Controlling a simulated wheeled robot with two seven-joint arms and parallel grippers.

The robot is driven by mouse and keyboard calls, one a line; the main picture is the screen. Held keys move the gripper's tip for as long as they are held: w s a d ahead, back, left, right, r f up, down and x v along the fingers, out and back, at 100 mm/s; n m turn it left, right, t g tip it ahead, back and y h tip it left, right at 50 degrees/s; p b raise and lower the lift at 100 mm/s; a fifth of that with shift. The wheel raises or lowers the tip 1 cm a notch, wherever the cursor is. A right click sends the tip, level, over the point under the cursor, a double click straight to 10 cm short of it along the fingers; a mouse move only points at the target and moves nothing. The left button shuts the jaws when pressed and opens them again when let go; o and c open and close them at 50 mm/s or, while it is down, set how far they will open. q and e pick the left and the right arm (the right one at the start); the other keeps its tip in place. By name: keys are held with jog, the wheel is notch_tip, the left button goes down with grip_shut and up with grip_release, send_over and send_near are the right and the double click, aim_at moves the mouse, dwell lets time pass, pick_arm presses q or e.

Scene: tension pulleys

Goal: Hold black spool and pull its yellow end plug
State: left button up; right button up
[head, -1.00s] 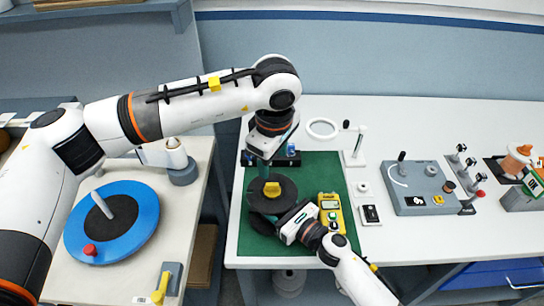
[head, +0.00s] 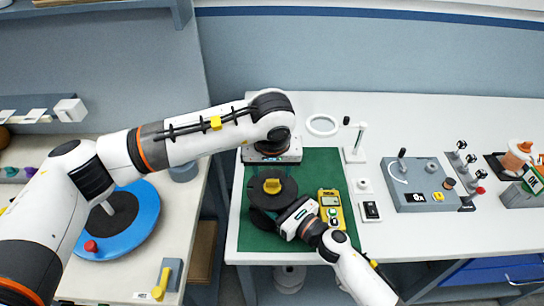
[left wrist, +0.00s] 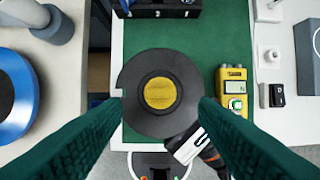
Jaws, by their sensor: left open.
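The black spool (head: 284,199) stands on the green mat, its round flange seen from above. Its yellow end plug (head: 271,186) sits at the centre of the flange; in the left wrist view the plug (left wrist: 160,93) looks round. My left gripper (left wrist: 162,99) is open and empty above the spool, its green fingers on either side of the plug and apart from it. My right gripper (head: 284,217) reaches in low at the spool's lower right side. Its fingertips are hidden by the spool, so I cannot tell whether they grip it.
A yellow meter (head: 331,207) lies just right of the right gripper. A black switch (head: 371,210) and a grey box with a lever (head: 419,184) are further right. A blue disc (head: 145,210) stands on the left table. The green mat (head: 320,165) has some bare room behind the spool.

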aim_at(272, 181)
pick_arm(q)
jog(key=x, duration=0.6)
jog(key=c, duration=1)
